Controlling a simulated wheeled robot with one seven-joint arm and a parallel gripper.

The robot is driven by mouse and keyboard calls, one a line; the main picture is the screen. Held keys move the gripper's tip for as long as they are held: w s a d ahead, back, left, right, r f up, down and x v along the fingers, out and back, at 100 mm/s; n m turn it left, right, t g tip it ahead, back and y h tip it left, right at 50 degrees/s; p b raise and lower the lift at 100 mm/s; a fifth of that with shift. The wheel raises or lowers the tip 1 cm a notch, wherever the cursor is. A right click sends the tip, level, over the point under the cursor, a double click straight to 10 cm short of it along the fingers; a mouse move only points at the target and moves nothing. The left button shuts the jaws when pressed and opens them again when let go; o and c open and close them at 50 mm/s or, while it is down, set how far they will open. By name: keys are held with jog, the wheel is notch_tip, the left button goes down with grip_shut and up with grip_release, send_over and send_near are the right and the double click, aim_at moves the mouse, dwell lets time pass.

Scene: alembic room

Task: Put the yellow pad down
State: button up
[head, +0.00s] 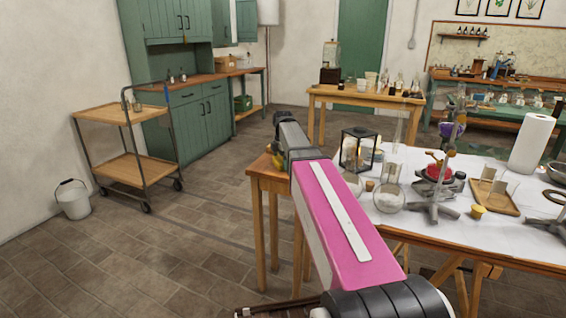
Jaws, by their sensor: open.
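No other yellow pad is clearly seen.
On the white-topped table stand a black lantern (357,149), a round glass flask (389,197), metal stands, a small yellow pot (478,211), a wooden tray (500,205) and a paper roll (531,143). A wooden trolley (130,168) and bucket (73,200) stand left. The floor between is clear.

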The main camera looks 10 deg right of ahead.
jog(key=c, duration=0.6)
jog(key=shift+c, duration=0.2)
